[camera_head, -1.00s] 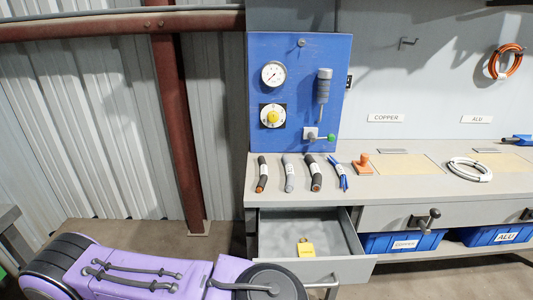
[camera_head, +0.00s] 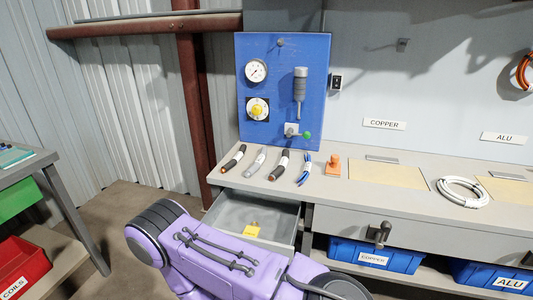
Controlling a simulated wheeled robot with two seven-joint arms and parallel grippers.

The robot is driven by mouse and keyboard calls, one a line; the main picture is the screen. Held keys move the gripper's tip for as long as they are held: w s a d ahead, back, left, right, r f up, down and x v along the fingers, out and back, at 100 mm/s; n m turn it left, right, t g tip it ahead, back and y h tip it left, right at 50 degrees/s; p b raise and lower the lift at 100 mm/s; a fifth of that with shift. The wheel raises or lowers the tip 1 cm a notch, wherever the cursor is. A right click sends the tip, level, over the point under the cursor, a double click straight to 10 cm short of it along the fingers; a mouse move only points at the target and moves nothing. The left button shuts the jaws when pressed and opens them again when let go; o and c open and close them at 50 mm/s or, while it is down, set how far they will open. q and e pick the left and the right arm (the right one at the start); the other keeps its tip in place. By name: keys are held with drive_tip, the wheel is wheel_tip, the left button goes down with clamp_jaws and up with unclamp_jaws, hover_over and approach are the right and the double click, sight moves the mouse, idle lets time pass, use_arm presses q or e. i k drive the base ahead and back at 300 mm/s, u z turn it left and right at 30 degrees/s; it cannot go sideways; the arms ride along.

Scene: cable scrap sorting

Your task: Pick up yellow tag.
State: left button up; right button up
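The yellow tag (camera_head: 252,231) lies in the open drawer (camera_head: 286,207) below the bench top, with a small brownish piece at its upper edge. Its face is too small to read. A purple arm link of mine crosses in front of the drawer, hiding part of its front and left side. The tag itself shows just above this link. Neither of my grippers shows in the view, so I cannot see whether they are open or shut.
Cable pieces (camera_head: 279,165) and an orange stamp-like object (camera_head: 333,165) lie on the bench top (camera_head: 400,203). A blue COPPER bin (camera_head: 374,256) is below. A side table (camera_head: 32,160) with a red bin (camera_head: 22,266) stands at left.

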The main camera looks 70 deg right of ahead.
sight(253, 231)
drive_tip(key=z, duration=1.55)
